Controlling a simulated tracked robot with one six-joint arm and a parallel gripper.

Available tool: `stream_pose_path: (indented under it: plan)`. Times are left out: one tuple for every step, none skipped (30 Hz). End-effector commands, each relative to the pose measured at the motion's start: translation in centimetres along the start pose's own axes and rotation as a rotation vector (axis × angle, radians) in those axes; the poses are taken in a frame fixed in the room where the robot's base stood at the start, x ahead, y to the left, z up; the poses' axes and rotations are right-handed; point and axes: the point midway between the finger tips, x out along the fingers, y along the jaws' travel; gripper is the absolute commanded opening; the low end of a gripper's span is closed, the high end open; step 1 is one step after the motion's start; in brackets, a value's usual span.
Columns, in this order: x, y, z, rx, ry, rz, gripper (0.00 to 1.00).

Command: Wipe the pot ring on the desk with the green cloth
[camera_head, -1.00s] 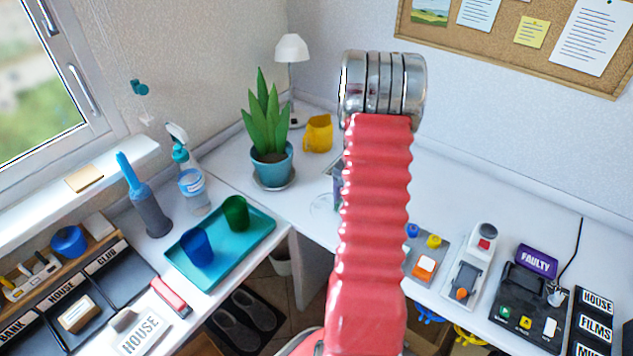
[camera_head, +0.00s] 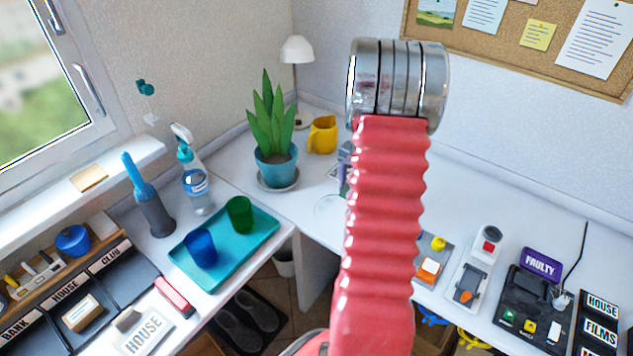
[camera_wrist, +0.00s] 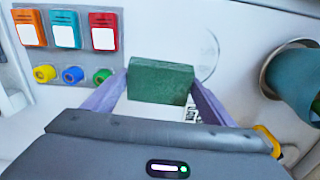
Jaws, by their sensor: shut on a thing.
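The green cloth (camera_wrist: 160,82) shows in the wrist view as a folded block between the two fingers of my gripper (camera_wrist: 158,88), which is shut on it. The pot ring (camera_wrist: 212,58) is a faint round mark on the white desk, just beyond the cloth and to its right, partly hidden by it. In the head view the ring (camera_head: 328,206) shows faintly left of my arm, in front of the potted plant (camera_head: 274,140). My arm hides most of the gripper and the cloth there. I cannot tell whether the cloth touches the desk.
The teal plant pot (camera_wrist: 300,82) on its saucer stands right of the ring in the wrist view. A yellow mug (camera_head: 322,135) stands behind. A panel with coloured switches (camera_wrist: 68,40) lies at upper left. A teal tray (camera_head: 222,248) with two cups is at left.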

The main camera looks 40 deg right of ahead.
Motion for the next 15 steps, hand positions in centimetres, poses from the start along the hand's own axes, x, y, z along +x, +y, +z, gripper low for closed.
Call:
stream_pose_path:
  plan:
    - [0.00, -0.02, 0.00, 0.000, 0.000, 0.000, 0.56]
    - [0.00, -0.03, 0.01, 0.000, 0.000, 0.000, 0.56]
    - [0.00, -0.03, 0.01, -0.001, 0.000, 0.000, 0.56]
    - [0.01, -0.04, 0.01, -0.001, 0.000, 0.000, 0.56]
    - [0.01, -0.04, 0.02, -0.001, 0.000, 0.000, 0.56]
    - [0.01, -0.05, 0.02, -0.001, 0.000, 0.000, 0.56]
    - [0.01, -0.05, 0.02, -0.001, 0.000, 0.000, 0.56]
    - [0.01, -0.05, 0.02, -0.001, 0.000, 0.000, 0.56]
    - [0.01, -0.06, 0.03, -0.001, 0.000, 0.000, 0.56]
    - [0.01, -0.06, 0.03, -0.001, 0.000, 0.000, 0.56]
    - [0.01, -0.06, 0.04, -0.002, 0.000, 0.000, 0.56]
    - [0.01, -0.06, 0.04, -0.004, 0.000, 0.000, 0.56]
    - [0.01, -0.05, 0.06, -0.008, 0.000, 0.000, 0.56]
    - [0.00, -0.04, 0.08, -0.015, 0.000, 0.000, 0.56]
    - [-0.01, -0.03, 0.12, -0.026, 0.000, 0.000, 0.56]
